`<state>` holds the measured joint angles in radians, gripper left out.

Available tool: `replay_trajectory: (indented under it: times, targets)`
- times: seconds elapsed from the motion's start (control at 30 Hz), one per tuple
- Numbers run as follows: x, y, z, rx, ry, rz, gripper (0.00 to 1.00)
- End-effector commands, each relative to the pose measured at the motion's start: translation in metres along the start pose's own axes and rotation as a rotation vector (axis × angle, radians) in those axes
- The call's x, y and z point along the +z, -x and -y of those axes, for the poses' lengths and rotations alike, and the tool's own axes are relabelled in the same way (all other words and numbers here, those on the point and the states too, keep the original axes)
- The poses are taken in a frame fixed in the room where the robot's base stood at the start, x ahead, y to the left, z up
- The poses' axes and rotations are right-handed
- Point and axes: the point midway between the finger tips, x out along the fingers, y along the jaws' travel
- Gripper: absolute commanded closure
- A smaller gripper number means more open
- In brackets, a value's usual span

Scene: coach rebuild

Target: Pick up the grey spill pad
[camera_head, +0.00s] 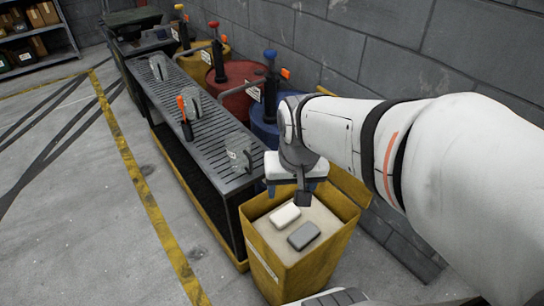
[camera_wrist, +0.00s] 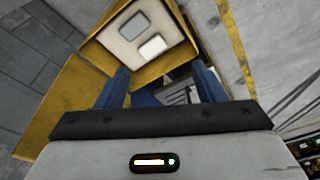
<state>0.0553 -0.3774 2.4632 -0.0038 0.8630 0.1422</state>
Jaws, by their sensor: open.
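The grey spill pad (camera_head: 304,236) lies flat on the pale top surface inside an open yellow bin (camera_head: 283,278). A white pad (camera_head: 285,215) lies beside it, up and to the left. In the wrist view the grey pad (camera_wrist: 133,23) is at the top, with the white pad (camera_wrist: 153,46) below and right of it. My gripper (camera_wrist: 160,78) is open, with its two blue-grey fingers apart and nothing between them. It hangs above the back edge of the bin, nearer the white pad than the grey one. In the head view my wrist (camera_head: 303,196) partly hides the bin's rear.
A long grated bench (camera_head: 205,120) with several grey objects on it runs left of the bin. Red (camera_head: 238,85), blue (camera_head: 268,130) and yellow drums stand behind it by the block wall (camera_head: 400,60). The yellow lid (camera_head: 345,183) stands open at the bin's right. Floor at left is clear.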

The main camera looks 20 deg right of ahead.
Motion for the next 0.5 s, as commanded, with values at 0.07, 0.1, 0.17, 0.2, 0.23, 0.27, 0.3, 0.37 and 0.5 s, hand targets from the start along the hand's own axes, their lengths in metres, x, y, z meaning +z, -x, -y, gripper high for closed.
replay_trajectory:
  times: [0.07, 0.1, 0.17, 0.2, 0.23, 0.27, 0.3, 0.37, 0.5]
  targets:
    - [-0.006, -0.060, -0.009, 0.012, -0.119, 0.031, 0.31]
    - [-0.011, -0.083, -0.013, 0.018, -0.188, 0.045, 0.28]
    - [-0.018, -0.117, -0.021, 0.028, -0.290, 0.063, 0.23]
    - [-0.023, -0.139, -0.027, 0.035, -0.358, 0.075, 0.19]
    - [-0.026, -0.156, -0.031, 0.041, -0.409, 0.083, 0.18]
    - [-0.029, -0.173, -0.036, 0.046, -0.459, 0.092, 0.18]
    - [-0.033, -0.196, -0.042, 0.054, -0.526, 0.102, 0.18]
    - [-0.037, -0.228, -0.051, 0.066, -0.620, 0.117, 0.18]
    - [-0.043, -0.289, -0.071, 0.091, -0.806, 0.144, 0.18]
